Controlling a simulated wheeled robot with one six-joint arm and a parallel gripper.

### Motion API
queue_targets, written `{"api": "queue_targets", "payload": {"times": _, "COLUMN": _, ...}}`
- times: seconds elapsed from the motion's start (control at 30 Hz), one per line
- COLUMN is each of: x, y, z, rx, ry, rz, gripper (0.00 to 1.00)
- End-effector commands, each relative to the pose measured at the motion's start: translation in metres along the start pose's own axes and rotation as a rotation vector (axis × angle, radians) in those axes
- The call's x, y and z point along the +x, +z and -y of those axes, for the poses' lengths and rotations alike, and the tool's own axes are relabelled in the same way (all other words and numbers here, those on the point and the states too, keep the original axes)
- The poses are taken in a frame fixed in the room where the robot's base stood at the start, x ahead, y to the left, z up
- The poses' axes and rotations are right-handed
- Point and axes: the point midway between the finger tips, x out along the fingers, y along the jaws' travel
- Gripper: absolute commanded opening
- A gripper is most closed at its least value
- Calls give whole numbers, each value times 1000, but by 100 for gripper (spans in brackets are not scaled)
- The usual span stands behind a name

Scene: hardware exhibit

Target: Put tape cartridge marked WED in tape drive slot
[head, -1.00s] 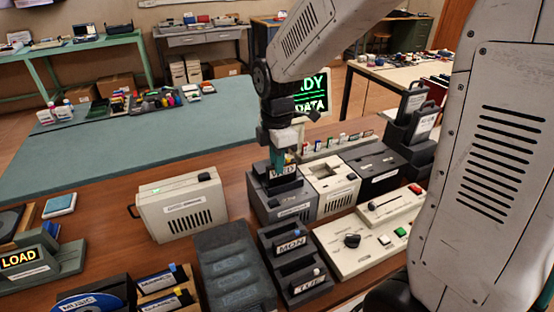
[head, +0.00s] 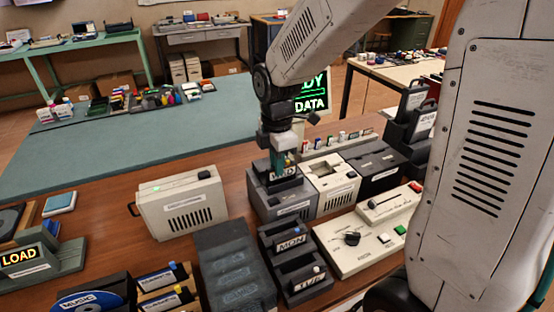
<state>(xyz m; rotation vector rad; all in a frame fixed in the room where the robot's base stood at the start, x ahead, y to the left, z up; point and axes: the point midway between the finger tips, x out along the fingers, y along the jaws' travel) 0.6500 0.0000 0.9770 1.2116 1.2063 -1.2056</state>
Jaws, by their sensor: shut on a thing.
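The tape cartridge marked WED (head: 283,172) is dark with a white label and stands at the top of a dark grey drive unit (head: 284,204). It appears to be at or partly in the drive's top opening; how deep it sits I cannot tell. My gripper (head: 284,155) points down from above and is shut on the cartridge's top. The fingertips are small and partly hidden. Cartridges marked MON (head: 291,243) and TUE (head: 311,282) stand in a dark rack in front of the drive.
A beige unit (head: 335,182) and a black unit (head: 379,172) adjoin the drive's right. A control panel (head: 362,240) lies in front. A beige box with a handle (head: 180,204) stands left. A lit screen (head: 312,100) is behind.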

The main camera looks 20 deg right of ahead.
Motion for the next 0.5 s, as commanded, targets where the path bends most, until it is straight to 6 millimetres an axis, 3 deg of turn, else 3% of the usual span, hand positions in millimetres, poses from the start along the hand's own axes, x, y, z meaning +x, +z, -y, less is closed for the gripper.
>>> {"api": "queue_targets", "payload": {"times": 0.5, "x": 24, "y": 0, "z": 0, "rx": 0, "ry": -1, "rz": 0, "gripper": 0}}
